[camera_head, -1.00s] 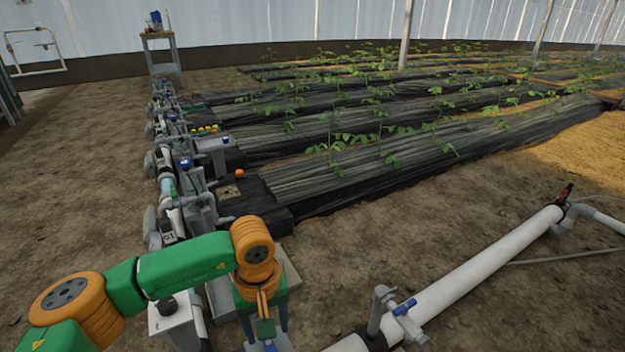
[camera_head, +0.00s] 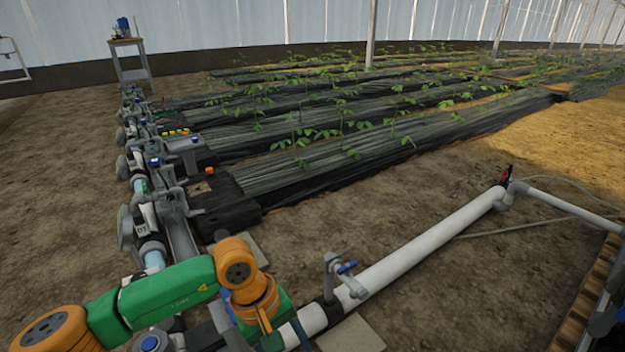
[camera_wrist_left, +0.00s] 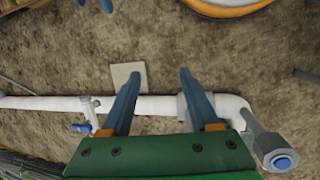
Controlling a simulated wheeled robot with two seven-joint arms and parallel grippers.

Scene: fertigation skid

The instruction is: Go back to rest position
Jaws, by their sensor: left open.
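My left arm, green and orange, comes in from the lower left in the head view. Its gripper shows at the bottom of the head view (camera_head: 285,340), cut by the picture edge. In the left wrist view my left gripper (camera_wrist_left: 160,85) has its two blue fingers wide apart with nothing between them. Beyond the fingers lie a white pipe (camera_wrist_left: 160,105) and a pale square slab (camera_wrist_left: 126,76) on the soil. My right gripper is in neither view.
A white pipe (camera_head: 420,245) with a blue-handled valve (camera_head: 345,267) runs to a red-handled valve (camera_head: 505,175). The skid's pipes and valves (camera_head: 150,185) stand at left. Plant beds (camera_head: 330,155) lie beyond. Bare soil (camera_head: 470,290) lies at right, with wooden slats (camera_head: 585,310) at the edge.

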